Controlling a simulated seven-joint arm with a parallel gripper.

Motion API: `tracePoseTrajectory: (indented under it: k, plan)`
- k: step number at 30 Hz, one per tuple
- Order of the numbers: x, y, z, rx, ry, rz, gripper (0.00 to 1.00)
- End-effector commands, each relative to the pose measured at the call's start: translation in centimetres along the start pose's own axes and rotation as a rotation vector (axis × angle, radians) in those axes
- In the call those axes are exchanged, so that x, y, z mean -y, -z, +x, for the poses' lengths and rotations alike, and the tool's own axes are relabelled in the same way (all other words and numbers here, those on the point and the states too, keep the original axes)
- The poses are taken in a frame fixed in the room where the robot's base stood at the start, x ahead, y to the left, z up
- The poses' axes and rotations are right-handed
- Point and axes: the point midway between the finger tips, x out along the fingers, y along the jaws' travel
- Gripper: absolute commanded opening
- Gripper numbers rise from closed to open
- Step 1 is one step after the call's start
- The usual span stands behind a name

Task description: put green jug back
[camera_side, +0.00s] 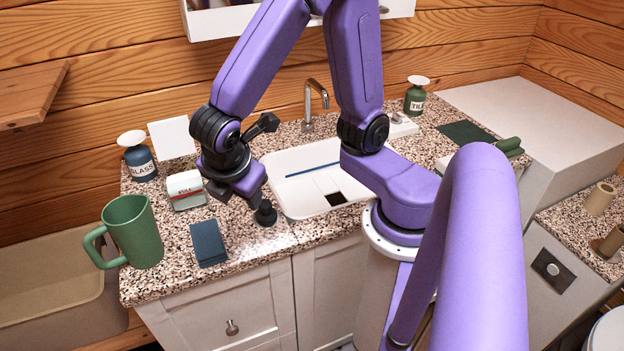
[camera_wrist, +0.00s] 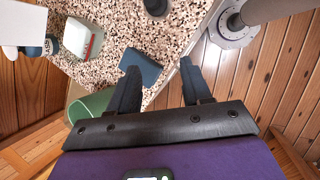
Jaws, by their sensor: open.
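The green jug (camera_side: 134,232) stands upright at the front left corner of the granite counter, its handle to the left. In the wrist view part of the jug (camera_wrist: 92,104) shows at the left, partly hidden by my gripper.
A white box (camera_side: 186,188), a dark blue bottle (camera_side: 138,160) and a blue block (camera_side: 208,243) stand near the jug. A black knobbed piece (camera_side: 265,213) sits by the sink (camera_side: 300,197). A wooden shelf (camera_side: 32,95) is at upper left.

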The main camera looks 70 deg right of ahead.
Motion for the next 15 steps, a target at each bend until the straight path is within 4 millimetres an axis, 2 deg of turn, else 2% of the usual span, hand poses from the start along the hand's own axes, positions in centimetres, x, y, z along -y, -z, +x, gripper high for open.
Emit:
tracePoseTrajectory:
  k: [1,3,9,15]
  plan:
    - [1.4,-1.5,-0.3,-0.056,0.038,0.050,0.49]
    - [3.5,-3.0,-0.7,-0.127,0.096,0.119,0.49]
    - [8.3,-6.2,-1.3,-0.290,0.237,0.281,0.49]
    - [10.4,-7.3,-1.6,-0.357,0.303,0.352,0.49]
